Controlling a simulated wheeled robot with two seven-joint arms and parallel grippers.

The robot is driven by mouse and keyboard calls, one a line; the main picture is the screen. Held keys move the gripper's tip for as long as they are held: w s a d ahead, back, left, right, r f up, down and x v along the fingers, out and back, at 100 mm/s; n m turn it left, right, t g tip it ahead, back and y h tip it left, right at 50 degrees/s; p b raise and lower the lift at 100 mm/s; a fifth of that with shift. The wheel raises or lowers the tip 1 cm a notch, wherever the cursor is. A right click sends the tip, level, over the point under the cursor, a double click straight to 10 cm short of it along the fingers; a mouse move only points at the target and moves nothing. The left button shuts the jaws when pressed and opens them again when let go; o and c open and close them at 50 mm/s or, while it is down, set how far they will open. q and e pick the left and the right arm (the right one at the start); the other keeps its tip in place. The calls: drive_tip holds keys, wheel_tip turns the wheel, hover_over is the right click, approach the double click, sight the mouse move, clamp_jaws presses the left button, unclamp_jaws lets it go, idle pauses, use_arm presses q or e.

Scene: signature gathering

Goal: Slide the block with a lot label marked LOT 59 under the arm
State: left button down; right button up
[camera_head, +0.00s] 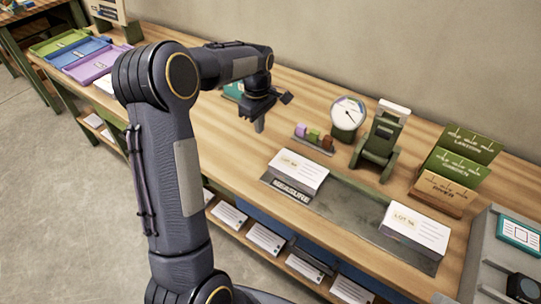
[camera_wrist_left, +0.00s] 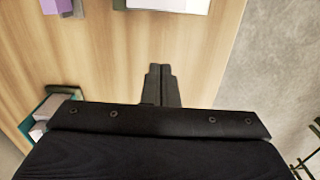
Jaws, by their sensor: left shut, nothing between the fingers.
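Two white blocks with lot labels lie on the dark grey MEASURE strip (camera_head: 345,211). The left block (camera_head: 299,169) is at the strip's left end; its number is too small to read surely. The right block (camera_head: 413,229) is at the strip's right end; its label starts with LOT, but its digits are unclear. A green stand device with an upright arm (camera_head: 381,140) is behind the strip. My left gripper (camera_head: 260,125) is shut and empty above the table, left of the left block. Its closed fingers show in the wrist view (camera_wrist_left: 160,72). My right gripper is not in view.
A round dial gauge (camera_head: 347,112) and small coloured blocks (camera_head: 314,138) stand behind the left block. Green and brown card holders (camera_head: 455,170) are at the right, beside a grey tray (camera_head: 479,250). Coloured trays (camera_head: 90,62) are at the far left. Bare wood lies left of the strip.

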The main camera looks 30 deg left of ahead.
sight(290, 163)
use_arm(q)
drive_tip(key=f, duration=0.6)
drive_tip(key=f+p, duration=0.1)
drive_tip(key=f, duration=0.3)
drive_tip(key=shift+w+a, duration=0.1)
drive_tip(key=shift+w, duration=0.15)
drive_tip(key=d, duration=0.1)
drive_tip(key=d+p, duration=0.1)
drive_tip(key=d, duration=0.1)
drive_tip(key=shift+s+f, duration=0.1)
drive_tip(key=shift+f, duration=0.2)
drive_tip(key=shift+d+f, duration=0.1)
drive_tip(key=shift+d, duration=0.4)
drive_tip(key=d+b, duration=0.1)
drive_tip(key=d, duration=0.3)
drive_tip(key=d+b, duration=0.1)
drive_tip(key=d, duration=0.1)
drive_tip(key=shift+s+d+f+b, duration=0.15)
drive_tip(key=shift+s+d+b, duration=0.1)
drive_tip(key=shift+d+b, duration=0.1)
drive_tip(key=d, duration=0.4)
drive_tip(key=d+b, duration=0.1)
drive_tip(key=d, duration=0.2)
drive_tip(key=s+d, duration=0.1)
drive_tip(key=d, duration=0.3)
drive_tip(key=shift+d+r+b, duration=0.2)
drive_tip(key=shift+d+b, duration=0.1)
drive_tip(key=shift+d, duration=0.05)
